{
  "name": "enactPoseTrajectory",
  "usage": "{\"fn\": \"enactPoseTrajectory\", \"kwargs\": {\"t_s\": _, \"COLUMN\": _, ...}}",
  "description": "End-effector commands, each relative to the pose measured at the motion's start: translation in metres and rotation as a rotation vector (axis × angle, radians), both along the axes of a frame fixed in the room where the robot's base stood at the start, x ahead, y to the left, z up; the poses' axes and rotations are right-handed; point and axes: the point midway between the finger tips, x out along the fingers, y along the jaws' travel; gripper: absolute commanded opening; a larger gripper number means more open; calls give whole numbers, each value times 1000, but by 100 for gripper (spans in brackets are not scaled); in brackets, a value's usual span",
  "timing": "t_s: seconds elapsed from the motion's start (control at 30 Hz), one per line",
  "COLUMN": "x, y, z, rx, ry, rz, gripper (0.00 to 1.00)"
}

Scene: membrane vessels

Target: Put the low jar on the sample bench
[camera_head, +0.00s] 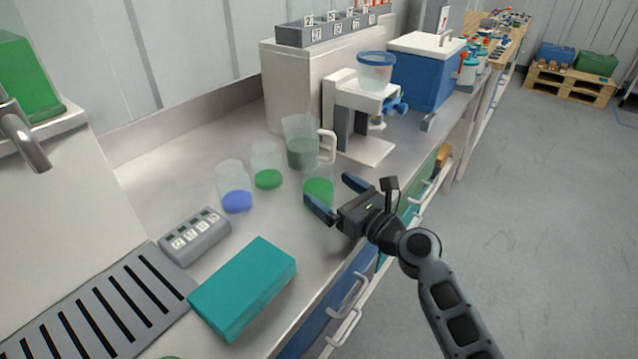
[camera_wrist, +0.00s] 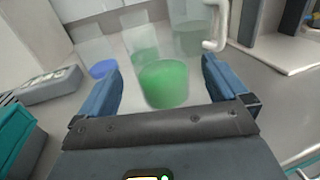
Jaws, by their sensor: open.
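Several clear vessels stand on the grey worktop (camera_head: 195,165); no label tells which is the low jar. The nearest green-filled vessel (camera_head: 318,188) stands just beyond my gripper (camera_head: 337,197). My gripper is open, and in the wrist view this vessel (camera_wrist: 165,82) shows between and ahead of its fingers (camera_wrist: 158,80), not gripped. A second green-filled vessel (camera_head: 267,165) and a blue-filled one (camera_head: 235,189) stand to its left. A wooden bench (camera_head: 505,45) with many small items is at the far back; I cannot tell which surface is the sample bench.
A handled jug (camera_head: 301,143) stands close behind the nearest vessel. A white stand (camera_head: 362,130) carries a blue-rimmed cup (camera_head: 376,72). A teal box (camera_head: 243,287) and a grey button block (camera_head: 195,236) lie at the front left. Open floor (camera_head: 560,220) is to the right.

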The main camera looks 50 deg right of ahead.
Motion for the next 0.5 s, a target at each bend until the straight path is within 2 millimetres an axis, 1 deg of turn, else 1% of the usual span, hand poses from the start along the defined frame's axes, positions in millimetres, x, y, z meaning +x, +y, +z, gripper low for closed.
{"fn": "enactPoseTrajectory", "kwargs": {"t_s": 0.03, "x": -12, "y": 2, "z": -2, "rx": 0, "ry": 2, "rz": -1, "gripper": 100}}
{"fn": "enactPoseTrajectory", "kwargs": {"t_s": 0.2, "x": -39, "y": 7, "z": -2, "rx": -1, "ry": 1, "rz": -1, "gripper": 100}}
{"fn": "enactPoseTrajectory", "kwargs": {"t_s": 0.33, "x": -51, "y": 10, "z": -1, "rx": 0, "ry": 0, "rz": 0, "gripper": 100}}
{"fn": "enactPoseTrajectory", "kwargs": {"t_s": 0.5, "x": -56, "y": 11, "z": 0, "rx": -1, "ry": -1, "rz": 0, "gripper": 100}}
